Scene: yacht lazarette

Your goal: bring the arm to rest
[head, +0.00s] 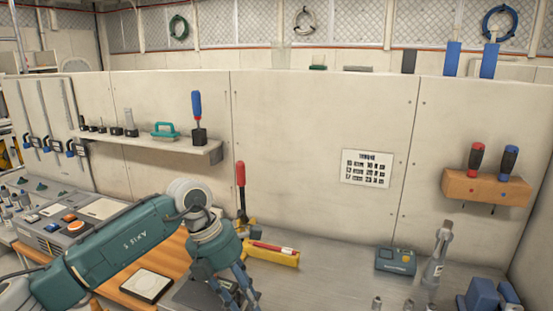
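My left arm (125,245) comes in from the lower left. It reaches over the bench towards the middle and bends down at a grey and teal wrist. My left gripper (238,292) points down near the bottom edge of the head view, over a dark item on the bench. Its fingertips run close to or past the picture's edge, so I cannot tell how far apart they are or whether they hold anything. My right gripper is not in view.
Beside my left gripper stand a red-handled tool (240,174) and a yellow item (272,254). A white square plate (146,285) lies left. A wall shelf (150,150) holds tools. The bench between yellow item and teal box is clear.

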